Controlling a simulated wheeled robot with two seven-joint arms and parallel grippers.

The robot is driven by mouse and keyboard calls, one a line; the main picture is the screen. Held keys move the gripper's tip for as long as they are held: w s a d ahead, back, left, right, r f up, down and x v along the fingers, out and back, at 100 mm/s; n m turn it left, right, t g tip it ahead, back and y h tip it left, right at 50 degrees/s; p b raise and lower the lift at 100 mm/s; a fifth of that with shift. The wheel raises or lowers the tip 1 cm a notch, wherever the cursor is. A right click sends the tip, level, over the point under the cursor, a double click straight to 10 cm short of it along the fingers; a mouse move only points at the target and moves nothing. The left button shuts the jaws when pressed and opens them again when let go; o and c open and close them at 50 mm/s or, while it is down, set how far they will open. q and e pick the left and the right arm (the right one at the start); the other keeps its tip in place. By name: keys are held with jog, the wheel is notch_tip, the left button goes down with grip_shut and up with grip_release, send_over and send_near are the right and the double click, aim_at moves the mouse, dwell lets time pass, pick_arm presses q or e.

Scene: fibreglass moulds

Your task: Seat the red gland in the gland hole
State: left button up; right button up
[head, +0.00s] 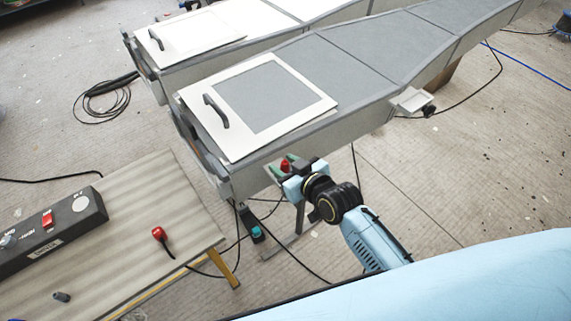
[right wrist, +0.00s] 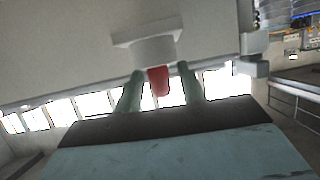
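The red gland (right wrist: 158,80) sits between the two green fingers of my right gripper (right wrist: 158,82) in the right wrist view. Bright gaps show between the gland and both fingers, so the gripper looks open around it. The gland's far end meets a white round boss with a flat plate (right wrist: 148,50) on the pale mould wall. The hole itself is hidden, so the depth of the gland in it cannot be told. In the head view the red gland (head: 284,165) shows at my right gripper (head: 285,168), beside the near mould's lower edge. My left gripper is not in view.
The near mould (head: 420,45) carries a framed panel with a dark handle (head: 215,108). A bench (head: 185,195) at lower left holds a dark control box (head: 50,235) and a red cabled part (head: 158,233). A teal-ended part (head: 256,233) and cables lie below the mould.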

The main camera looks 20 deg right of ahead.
jog(key=shift+r, duration=0.25)
jog(key=v, duration=1.2)
jog(key=shift+p, duration=0.4)
jog(key=shift+f, duration=0.2)
